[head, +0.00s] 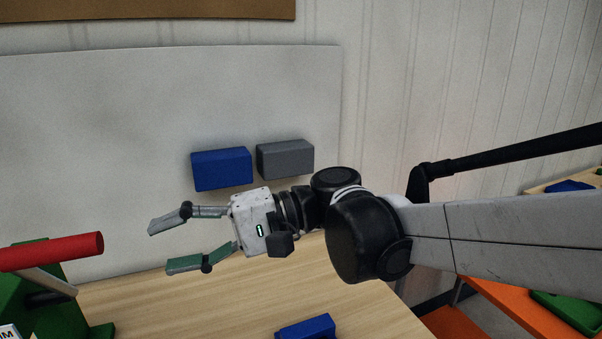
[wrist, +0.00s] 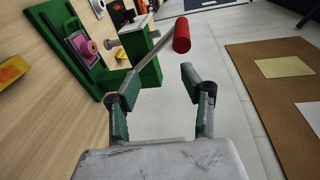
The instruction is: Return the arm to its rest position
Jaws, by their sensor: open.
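My gripper (head: 160,246) is open and empty. In the head view it points left, in front of the white board on the wall and above the wooden table (head: 230,300). My arm reaches in from the right edge. In the wrist view my gripper's two fingers (wrist: 188,82) are spread apart with nothing between them. The red handle (wrist: 181,35) of the green press lies beyond the fingertips, apart from them. The handle also shows at the left of the head view (head: 60,250).
A green press (head: 40,305) stands at the table's left. A blue block (head: 221,168) and a grey block (head: 285,159) are at the white board (head: 110,100). A blue object (head: 305,328) lies on the table's front. An orange surface (head: 510,305) is at right.

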